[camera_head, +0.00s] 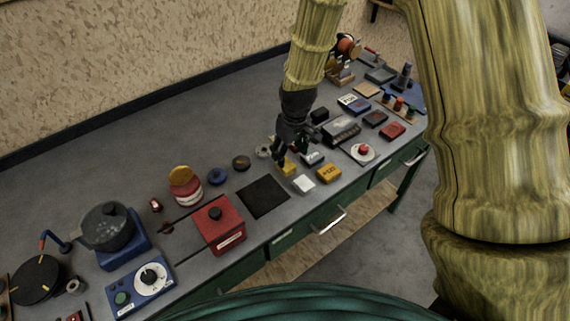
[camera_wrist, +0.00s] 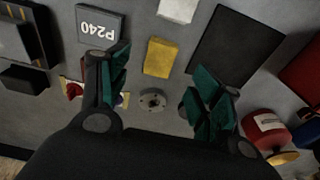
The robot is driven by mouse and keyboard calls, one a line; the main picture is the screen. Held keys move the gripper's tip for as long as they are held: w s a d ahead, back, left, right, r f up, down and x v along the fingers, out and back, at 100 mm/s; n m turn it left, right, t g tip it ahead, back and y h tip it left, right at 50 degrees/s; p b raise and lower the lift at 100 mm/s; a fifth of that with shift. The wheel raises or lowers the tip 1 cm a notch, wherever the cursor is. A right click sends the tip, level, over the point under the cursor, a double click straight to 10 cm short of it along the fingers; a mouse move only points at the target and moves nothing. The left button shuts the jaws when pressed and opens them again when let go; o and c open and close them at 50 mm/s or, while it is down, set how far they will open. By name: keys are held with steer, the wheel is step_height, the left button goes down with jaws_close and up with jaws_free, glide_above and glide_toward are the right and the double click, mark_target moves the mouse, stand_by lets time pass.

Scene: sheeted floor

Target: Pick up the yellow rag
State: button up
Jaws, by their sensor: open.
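The yellow rag (camera_wrist: 160,57) is a small flat yellow block on the grey bench top. In the wrist view it lies ahead of and between the green fingers of my gripper (camera_wrist: 160,76). In the head view the yellow rag (camera_head: 289,169) shows just below my gripper (camera_head: 283,158), which partly covers it. My gripper is open and empty, with its fingers spread to both sides of the rag. I cannot tell the exact height of the fingertips above it.
A grey P240 block (camera_wrist: 101,25) lies left of the rag, a dark mat (camera_wrist: 232,45) right, and a white block (camera_wrist: 178,10) beyond. A round metal piece (camera_wrist: 152,100) lies between the fingers.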

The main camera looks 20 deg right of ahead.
mark_target(286, 164)
steer(key=shift+w+f, duration=0.2)
steer(key=shift+f, duration=0.55)
steer(key=shift+s+a+f, duration=0.1)
steer(key=shift+s, duration=0.05)
steer(key=shift+w+a+f+p, duration=0.1)
steer(key=shift+w+f+p, duration=0.2)
steer(key=shift+f+p, duration=0.35)
steer(key=shift+w+a+f+p, duration=0.1)
steer(key=shift+w+f+p, duration=0.15)
steer(key=shift+f+p, duration=0.4)
steer(key=shift+w+f, duration=0.15)
steer(key=shift+f, duration=1.15)
steer(key=c, duration=1.1)
